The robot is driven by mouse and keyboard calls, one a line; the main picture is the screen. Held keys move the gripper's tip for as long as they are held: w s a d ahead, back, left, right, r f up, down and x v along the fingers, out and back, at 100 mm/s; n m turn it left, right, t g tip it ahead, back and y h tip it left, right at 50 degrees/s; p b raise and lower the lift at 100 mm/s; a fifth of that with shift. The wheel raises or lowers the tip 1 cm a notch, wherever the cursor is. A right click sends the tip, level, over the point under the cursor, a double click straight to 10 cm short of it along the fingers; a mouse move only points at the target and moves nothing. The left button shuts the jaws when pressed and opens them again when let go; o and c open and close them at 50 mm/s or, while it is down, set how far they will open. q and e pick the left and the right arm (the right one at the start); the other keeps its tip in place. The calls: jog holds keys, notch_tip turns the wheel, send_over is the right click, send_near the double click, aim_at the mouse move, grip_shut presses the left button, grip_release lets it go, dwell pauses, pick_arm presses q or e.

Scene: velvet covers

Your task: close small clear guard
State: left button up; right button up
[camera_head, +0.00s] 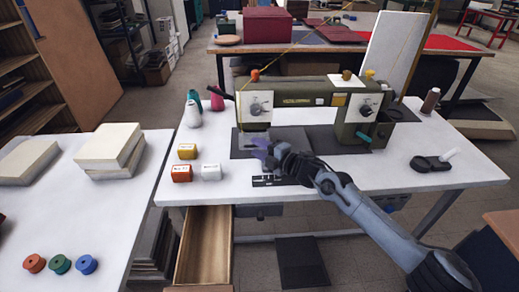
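An olive-green sewing machine (302,94) stands on a white table. My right arm reaches in from the lower right, and its gripper (264,153) is at the machine's needle area, just above the dark bed plate (236,150). The fingertips look bluish and small. I cannot tell whether they are open or shut, or whether they touch anything. A faint pale, see-through patch (252,139) beneath the machine's left head may be the small clear guard; its edges and angle are too unclear to tell. My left gripper is out of view.
Thread spools (193,113) stand left of the machine. A black holder (431,163) lies at the right. Below the table a wooden drawer (205,246) is open. The tabletop's right front is clear.

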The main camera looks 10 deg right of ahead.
jog(key=shift+c, duration=0.3)
grip_shut()
jog(key=shift+f+n+b, duration=0.3)
jog(key=shift+f+b, duration=0.35)
jog(key=shift+b, duration=0.35)
jog(key=shift+t, duration=0.4)
jog(key=shift+w+r, duration=0.1)
jog(key=shift+r, duration=0.05)
jog(key=shift+o, duration=0.3)
grip_release()
jog(key=shift+d, duration=0.1)
